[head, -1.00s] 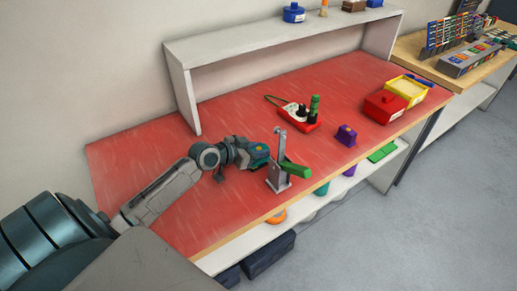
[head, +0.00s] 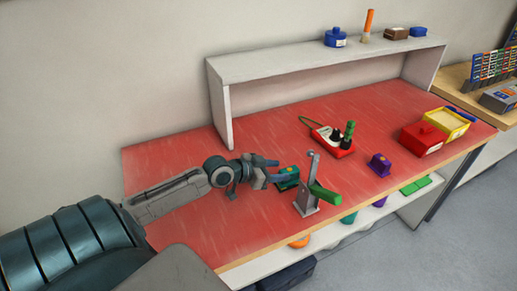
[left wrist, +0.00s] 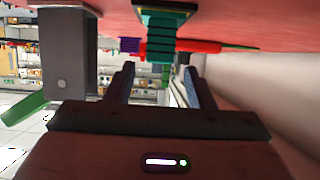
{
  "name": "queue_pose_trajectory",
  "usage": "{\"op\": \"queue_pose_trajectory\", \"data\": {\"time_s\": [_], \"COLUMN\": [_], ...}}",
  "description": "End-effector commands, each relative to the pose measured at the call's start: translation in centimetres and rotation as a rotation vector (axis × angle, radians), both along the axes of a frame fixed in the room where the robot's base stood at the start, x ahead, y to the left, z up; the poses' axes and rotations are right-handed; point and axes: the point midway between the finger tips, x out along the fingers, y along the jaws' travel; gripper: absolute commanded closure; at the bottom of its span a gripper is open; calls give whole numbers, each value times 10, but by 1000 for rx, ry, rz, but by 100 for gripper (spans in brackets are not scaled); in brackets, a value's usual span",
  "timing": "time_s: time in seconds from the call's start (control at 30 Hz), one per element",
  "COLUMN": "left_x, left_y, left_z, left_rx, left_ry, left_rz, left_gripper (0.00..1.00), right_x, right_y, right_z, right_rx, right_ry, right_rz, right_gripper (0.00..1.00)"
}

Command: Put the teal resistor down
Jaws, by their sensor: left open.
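The teal resistor (head: 288,178) sits on the red tabletop, just left of the grey lever stand with the green handle (head: 306,196). My left gripper (head: 274,170) is open and empty, immediately left of the resistor with its fingers pointing at it. In the left wrist view the ribbed teal resistor (left wrist: 162,38) shows beyond and between the two spread fingers (left wrist: 161,75), apart from them. That view looks upside down, with the tabletop along its top edge. My right gripper is not in view.
The lever stand (left wrist: 66,60) stands close beside my gripper. A red device with a cable (head: 335,143), a purple block (head: 379,165), a red box (head: 423,138) and a yellow bin (head: 446,121) lie further right. A white raised shelf (head: 300,66) runs along the back. The left tabletop is clear.

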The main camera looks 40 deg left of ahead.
Motion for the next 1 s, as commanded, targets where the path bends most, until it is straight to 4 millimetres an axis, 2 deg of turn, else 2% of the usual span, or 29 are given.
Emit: {"op": "queue_pose_trajectory", "data": {"time_s": [0.33, 0.4, 0.5, 0.7, 1.0], "left_x": [-38, -45, -52, -60, -61], "left_y": [14, 18, 21, 24, 24], "left_z": [18, 24, 27, 28, 28], "left_rx": [3, 4, 3, -1, -2], "left_ry": [3, 4, 4, 1, 0], "left_rz": [-8, -1, 1, -3, -2], "left_gripper": [51, 51, 51, 51, 51], "right_x": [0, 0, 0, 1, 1], "right_y": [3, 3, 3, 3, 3], "right_z": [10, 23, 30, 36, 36], "right_rx": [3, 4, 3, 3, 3], "right_ry": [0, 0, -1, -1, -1], "right_rz": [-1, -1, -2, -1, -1], "right_gripper": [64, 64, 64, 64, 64]}}
